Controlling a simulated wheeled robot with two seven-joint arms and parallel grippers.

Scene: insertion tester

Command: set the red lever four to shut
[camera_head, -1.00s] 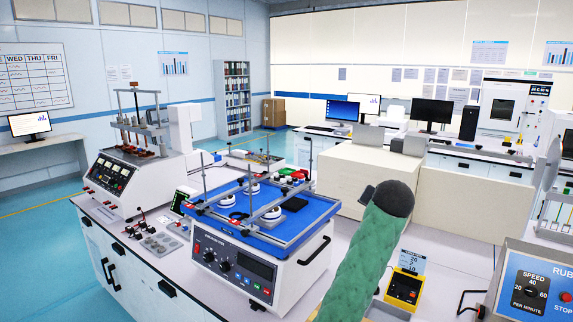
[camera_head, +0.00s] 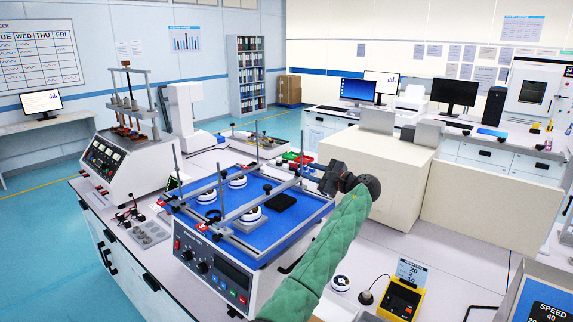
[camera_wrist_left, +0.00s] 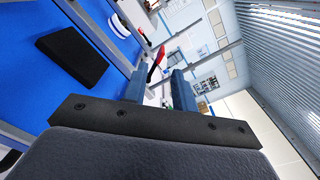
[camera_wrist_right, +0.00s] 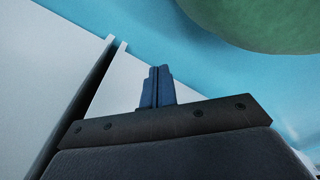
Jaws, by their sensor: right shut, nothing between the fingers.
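In the left wrist view a red lever (camera_wrist_left: 156,61) with a dark end shows in the gap between the tips of my left gripper (camera_wrist_left: 161,70). The gripper is open, and I cannot tell whether its fingers touch the lever. In the head view my left gripper (camera_head: 328,178) is over the right side of the blue-topped shaker (camera_head: 262,233), by its metal rails. Small red parts (camera_head: 201,227) sit at the rails' near left end. Which lever is number four cannot be read. My right gripper (camera_wrist_right: 158,86) is shut and empty, seen only in the right wrist view.
White-capped vessels (camera_head: 238,181) and a black pad (camera_head: 282,202) sit on the blue deck. An insertion tester with posts (camera_head: 130,135) stands behind left. A beige box (camera_head: 380,170) stands right of my left gripper. A yellow device (camera_head: 402,299) lies in front.

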